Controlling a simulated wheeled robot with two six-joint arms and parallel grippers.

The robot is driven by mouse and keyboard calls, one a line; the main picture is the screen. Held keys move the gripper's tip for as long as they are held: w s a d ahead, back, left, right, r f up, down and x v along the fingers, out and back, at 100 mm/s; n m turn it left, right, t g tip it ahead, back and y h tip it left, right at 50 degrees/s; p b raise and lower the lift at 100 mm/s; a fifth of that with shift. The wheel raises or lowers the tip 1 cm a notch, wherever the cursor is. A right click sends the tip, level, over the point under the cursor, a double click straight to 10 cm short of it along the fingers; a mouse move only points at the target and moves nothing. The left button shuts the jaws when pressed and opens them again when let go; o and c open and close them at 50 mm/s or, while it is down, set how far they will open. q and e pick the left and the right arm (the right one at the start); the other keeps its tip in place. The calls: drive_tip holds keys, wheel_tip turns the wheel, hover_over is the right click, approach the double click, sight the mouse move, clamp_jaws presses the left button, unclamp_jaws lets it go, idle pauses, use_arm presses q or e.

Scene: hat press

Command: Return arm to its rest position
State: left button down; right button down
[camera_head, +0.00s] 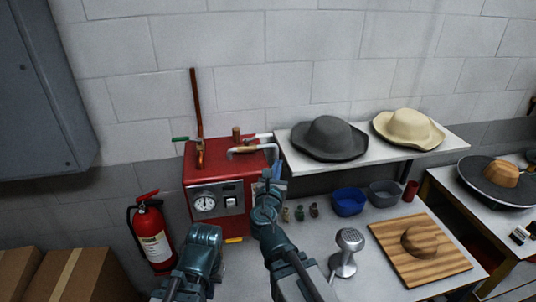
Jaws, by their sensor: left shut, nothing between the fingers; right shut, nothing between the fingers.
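My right arm reaches up from the bottom middle, and its gripper (273,178) is shut and empty beside the front right of the red machine (225,172). The fingertips are small and partly lost against the machine. My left gripper (205,242) is lower and further left, in front of the machine and to the right of the fire extinguisher. It is shut and holds nothing; its fingers are hard to make out. The machine carries a round gauge (204,202), a tall brown rod (196,105) and pipes on top.
A grey hat (328,138) and a cream hat (408,128) lie on a raised white shelf (388,157). Below are blue (348,201) and grey (384,193) bowls, a metal steamer (346,250) and a wooden board (390,235) bearing a hat block (421,240). A fire extinguisher (152,235) stands left.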

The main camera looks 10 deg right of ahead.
drive_tip(key=s+f+m+g+b, duration=0.4)
drive_tip(key=f+m, duration=0.5)
drive_tip(key=f, duration=0.2)
drive_tip(key=s+f+m+g+b, duration=0.45)
drive_tip(key=f+m, duration=0.35)
drive_tip(key=f, duration=0.2)
drive_tip(key=s+a+f+m+g+y+b, duration=0.4)
drive_tip(key=s+a+f+m+g, duration=0.4)
drive_tip(key=s+a+f+m, duration=0.2)
drive_tip(key=s+a+f+y, duration=0.1)
drive_tip(key=s+a+f, duration=0.1)
drive_tip(key=s+f, duration=0.1)
drive_tip(key=shift+s+a+f+y, duration=0.15)
drive_tip(key=shift+s+f+y, duration=0.2)
drive_tip(key=shift+f+y, duration=0.1)
